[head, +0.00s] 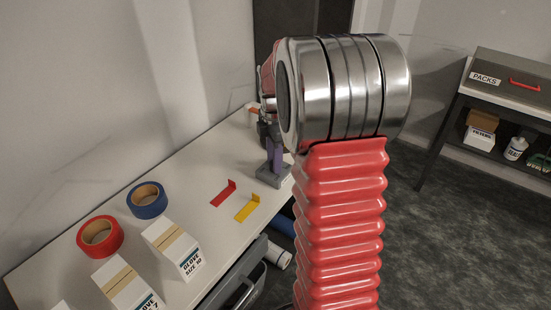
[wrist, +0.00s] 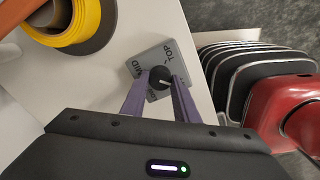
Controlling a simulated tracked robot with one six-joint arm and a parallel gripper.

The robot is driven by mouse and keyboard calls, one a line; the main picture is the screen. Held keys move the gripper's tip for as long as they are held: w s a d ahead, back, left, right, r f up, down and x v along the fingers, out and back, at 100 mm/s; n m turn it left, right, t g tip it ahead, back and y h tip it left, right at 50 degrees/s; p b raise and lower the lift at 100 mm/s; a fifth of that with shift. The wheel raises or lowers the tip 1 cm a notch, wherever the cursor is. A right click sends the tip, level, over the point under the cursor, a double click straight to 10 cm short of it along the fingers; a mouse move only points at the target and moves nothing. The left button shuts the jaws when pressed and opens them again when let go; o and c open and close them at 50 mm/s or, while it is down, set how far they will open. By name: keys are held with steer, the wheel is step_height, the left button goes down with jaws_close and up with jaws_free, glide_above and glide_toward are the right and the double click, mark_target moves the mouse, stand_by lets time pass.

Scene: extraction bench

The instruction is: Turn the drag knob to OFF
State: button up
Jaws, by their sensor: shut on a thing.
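The drag knob (wrist: 160,76) is a small black round knob with a pale pointer mark, on a grey plate (wrist: 143,62) at the edge of the white bench. The words MID and TOP show on the plate; no OFF label can be read. My gripper (wrist: 159,86) has its two purple fingers on either side of the knob, shut on it. The lower part of the plate is hidden by the fingers and gripper body. In the head view my gripper (head: 271,160) reaches down to the grey knob base (head: 274,177), and my arm hides part of the area.
A yellow ringed object (wrist: 72,22) stands left of the knob in the wrist view. On the bench (head: 190,180) are red tape (head: 84,237), blue tape (head: 147,211), glove boxes (head: 158,237), and red (head: 223,194) and yellow (head: 247,208) brackets. A shelf unit (head: 510,95) stands at right.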

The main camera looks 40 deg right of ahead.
steer(key=shift+w+d+r, duration=0.15)
steer(key=shift+d, duration=0.05)
steer(key=o, duration=0.8)
steer(key=shift+o, duration=1.3)
steer(key=shift+a, duration=0.1)
step_height(320, 180, up, 14)
steer(key=shift+f, duration=0.25)
